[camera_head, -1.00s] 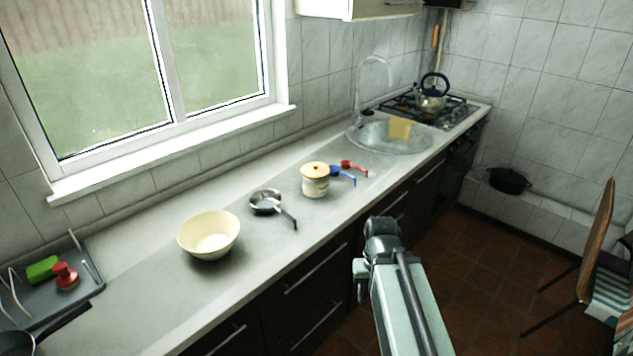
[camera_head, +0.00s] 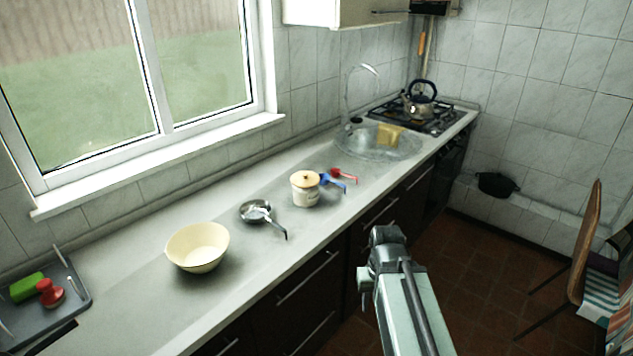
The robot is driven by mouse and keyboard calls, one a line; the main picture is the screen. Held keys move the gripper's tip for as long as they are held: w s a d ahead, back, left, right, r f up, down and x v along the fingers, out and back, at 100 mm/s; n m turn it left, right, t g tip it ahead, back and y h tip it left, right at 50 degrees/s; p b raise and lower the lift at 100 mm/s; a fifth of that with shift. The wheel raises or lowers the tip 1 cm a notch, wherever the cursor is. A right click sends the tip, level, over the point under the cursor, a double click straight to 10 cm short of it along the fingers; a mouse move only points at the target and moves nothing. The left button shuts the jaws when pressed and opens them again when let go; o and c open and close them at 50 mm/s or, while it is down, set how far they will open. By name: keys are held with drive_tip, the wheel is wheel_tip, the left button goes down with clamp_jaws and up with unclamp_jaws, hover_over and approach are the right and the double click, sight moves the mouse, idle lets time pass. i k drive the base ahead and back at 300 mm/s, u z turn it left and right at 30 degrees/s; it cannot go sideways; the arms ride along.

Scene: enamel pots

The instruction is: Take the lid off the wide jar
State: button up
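The wide jar (camera_head: 305,194) is a cream jar with writing on its side. It stands upright on the counter, left of the sink. Its tan lid (camera_head: 306,178) with a small knob sits on top. My arm reaches up from the bottom of the view, in front of the counter and to the right of the jar. Its end, my gripper (camera_head: 384,240), is apart from the jar and the lid. I cannot make out the fingers, so whether they are open or shut does not show.
A blue scoop (camera_head: 333,181) and a red scoop (camera_head: 344,174) lie right of the jar. A small pan (camera_head: 256,211) and a cream bowl (camera_head: 197,247) stand to its left. The sink (camera_head: 365,146) is behind. A wooden chair (camera_head: 588,240) stands at the right.

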sight(303, 179)
drive_tip(key=z, duration=1.2)
drive_tip(key=i, duration=2.2)
drive_tip(key=u, duration=4.05)
